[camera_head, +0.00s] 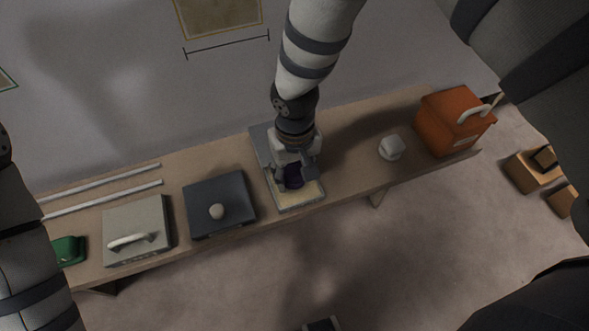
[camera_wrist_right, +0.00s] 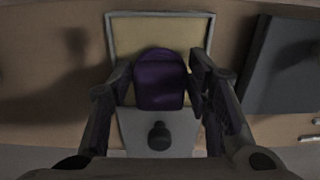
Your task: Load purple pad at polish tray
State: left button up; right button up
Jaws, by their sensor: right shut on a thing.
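The purple pad (camera_head: 294,177) is between the fingers of my right gripper (camera_head: 297,172). In the right wrist view the pad (camera_wrist_right: 160,80) has a finger on each side, and the gripper (camera_wrist_right: 160,88) is shut on it. Below it is the polish tray (camera_head: 303,206), a shallow grey-rimmed box with a cream inside, also in the wrist view (camera_wrist_right: 112,45). I cannot tell whether the pad touches the cream surface. A grey plate with a dark knob (camera_wrist_right: 158,137) covers the tray's back part. My left arm is at the left edge; its gripper is out of view.
On the bench (camera_head: 345,180), left of the tray, are a dark box with a round knob (camera_head: 232,190), a grey handled case (camera_head: 140,222) and a green thing (camera_head: 70,250). To the right are a small white object (camera_head: 391,147) and an orange toolbox (camera_head: 445,128).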

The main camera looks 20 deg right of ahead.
aim_at(295, 173)
pick_arm(q)
jog(key=shift+s+f, duration=0.1)
pick_arm(e)
jog(key=shift+f, duration=0.45)
dwell(0.9)
jog(key=shift+r+p, duration=1.25)
jog(key=shift+r, duration=2.35)
pick_arm(q)
jog(key=shift+t, duration=0.7)
jog(key=w+r, duration=0.3)
jog(key=shift+w+r, duration=0.15)
jog(key=shift+w, duration=0.05)
pick_arm(e)
jog(key=shift+f, duration=0.1)
